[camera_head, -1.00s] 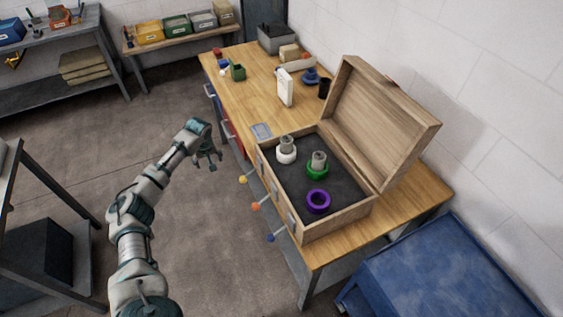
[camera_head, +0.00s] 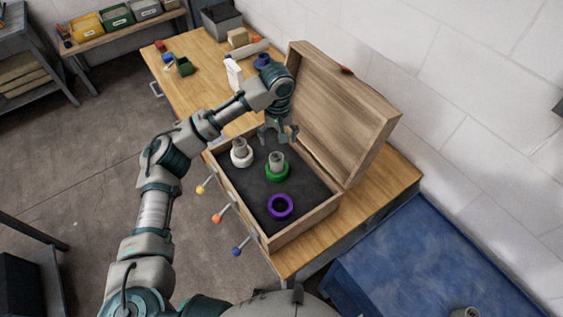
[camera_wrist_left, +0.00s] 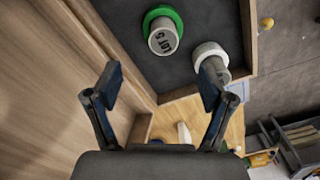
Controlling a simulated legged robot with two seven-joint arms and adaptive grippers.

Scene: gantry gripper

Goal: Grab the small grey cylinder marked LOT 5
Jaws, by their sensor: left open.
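The small grey cylinder marked LOT 5 (camera_wrist_left: 163,38) stands in a green ring (camera_wrist_left: 176,13) on the dark floor of an open wooden box (camera_head: 305,232). The same cylinder shows in the head view (camera_head: 277,159). A second grey cylinder (camera_head: 239,146) stands in a white ring (camera_head: 242,160); I cannot read a mark on it. A purple ring (camera_head: 281,207) holds no cylinder. My left gripper (camera_head: 278,133) is open and empty above the box's far part, just beyond the green ring. In the wrist view its fingers (camera_wrist_left: 161,82) are apart, with the LOT 5 cylinder ahead of them.
The raised lid (camera_head: 343,115) stands on the box's right side, close to my left gripper. Knobs, one yellow (camera_head: 200,189), one orange (camera_head: 217,218), one blue (camera_head: 237,251), stick out at the front.

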